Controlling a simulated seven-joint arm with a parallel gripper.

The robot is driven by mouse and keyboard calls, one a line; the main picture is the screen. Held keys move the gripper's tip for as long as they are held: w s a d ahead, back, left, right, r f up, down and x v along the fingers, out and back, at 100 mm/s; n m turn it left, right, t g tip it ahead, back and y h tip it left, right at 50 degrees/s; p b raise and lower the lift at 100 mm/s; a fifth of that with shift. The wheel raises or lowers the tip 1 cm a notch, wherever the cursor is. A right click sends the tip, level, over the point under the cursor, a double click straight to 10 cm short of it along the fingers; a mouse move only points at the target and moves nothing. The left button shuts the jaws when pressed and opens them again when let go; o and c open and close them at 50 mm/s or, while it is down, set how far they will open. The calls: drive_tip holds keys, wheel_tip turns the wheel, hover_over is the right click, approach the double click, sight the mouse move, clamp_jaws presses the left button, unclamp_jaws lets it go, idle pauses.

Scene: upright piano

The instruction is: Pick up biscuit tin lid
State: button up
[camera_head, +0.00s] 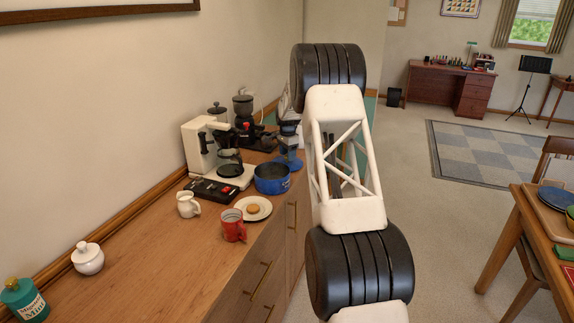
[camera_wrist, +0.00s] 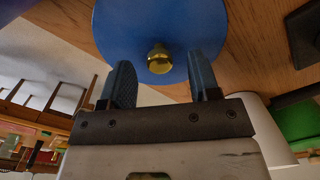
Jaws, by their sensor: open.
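The biscuit tin lid (camera_wrist: 140,25) is a round blue disc with a brass knob (camera_wrist: 159,60) in the wrist view. My gripper (camera_wrist: 161,64) is open, with one dark blue finger on each side of the knob. A gap shows between the knob and each finger. In the head view, a blue shape (camera_head: 290,163) beside my arm seems to be the lid; my arm hides part of that area. An open blue pot or tin (camera_head: 272,186) with a dark inside stands just left of it on the wooden counter (camera_head: 165,255).
Near the blue pot are a coffee machine (camera_head: 199,155), a black device with a red display (camera_head: 210,190), a plate with a biscuit (camera_head: 262,214), a red mug (camera_head: 233,227) and a cream jug (camera_head: 187,205). The counter's front half is mostly clear.

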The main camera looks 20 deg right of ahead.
drive_tip(key=shift+f, duration=1.05)
drive_tip(key=shift+c, duration=0.4)
clamp_jaws()
drive_tip(key=shift+r, duration=5.05)
drive_tip(key=shift+a, duration=0.15)
